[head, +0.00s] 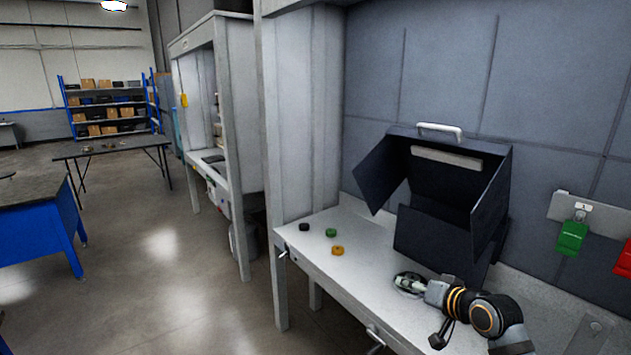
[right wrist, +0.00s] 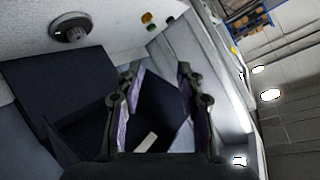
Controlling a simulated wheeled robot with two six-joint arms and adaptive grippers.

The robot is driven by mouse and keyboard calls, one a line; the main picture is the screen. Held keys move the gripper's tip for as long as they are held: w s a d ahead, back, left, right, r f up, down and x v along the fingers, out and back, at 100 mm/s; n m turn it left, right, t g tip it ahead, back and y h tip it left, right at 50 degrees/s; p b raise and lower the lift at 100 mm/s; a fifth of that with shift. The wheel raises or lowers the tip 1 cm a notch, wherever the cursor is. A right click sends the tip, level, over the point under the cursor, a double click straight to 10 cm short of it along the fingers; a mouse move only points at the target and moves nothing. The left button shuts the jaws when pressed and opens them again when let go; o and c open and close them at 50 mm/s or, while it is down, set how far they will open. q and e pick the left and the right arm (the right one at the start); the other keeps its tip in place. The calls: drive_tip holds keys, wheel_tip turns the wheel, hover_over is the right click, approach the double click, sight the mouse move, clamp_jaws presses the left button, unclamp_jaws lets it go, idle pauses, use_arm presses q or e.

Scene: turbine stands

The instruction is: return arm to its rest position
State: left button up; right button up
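My right gripper (head: 438,338) is at the lower right in the head view, small and dark at the end of my arm near the front of the worktable (head: 352,262). In the right wrist view its two fingers (right wrist: 160,88) stand apart, with nothing held between them. A round dark fixture with a pale hub (head: 406,283) is on the table close by. It also shows at the upper left in the right wrist view (right wrist: 70,28). My left gripper is not in view.
An open dark-blue box with a white handle (head: 440,131) stands at the back of the table. Black (head: 304,227), green (head: 331,233) and orange (head: 337,250) small parts lie to its left. A green tag (head: 572,237) and a red tag (head: 625,258) hang at the right.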

drive_tip(key=s+a+f+n+g+h, duration=0.2)
drive_tip(key=s+f+n+g+h, duration=0.15)
drive_tip(key=s+f, duration=1.1)
drive_tip(key=s+d+f+g+h, duration=0.1)
drive_tip(key=s+f+g, duration=0.1)
drive_tip(key=s, duration=0.7)
drive_tip(key=s+d+f+g+h, duration=0.1)
drive_tip(key=s+f+g, duration=0.15)
drive_tip(key=s, duration=0.65)
drive_tip(key=s+d+f+g+b, duration=0.1)
drive_tip(key=d+f, duration=0.1)
drive_tip(key=f, duration=1.3)
drive_tip(key=s+d+f+g+b, duration=0.1)
drive_tip(key=f, duration=1.3)
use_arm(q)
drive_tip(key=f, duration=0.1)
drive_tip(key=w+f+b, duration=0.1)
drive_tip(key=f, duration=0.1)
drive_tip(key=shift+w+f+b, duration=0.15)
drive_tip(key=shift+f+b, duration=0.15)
use_arm(e)
drive_tip(key=s+d+f, duration=0.1)
drive_tip(key=s+f, duration=1.6)
drive_tip(key=s, duration=0.1)
drive_tip(key=shift+g, duration=0.3)
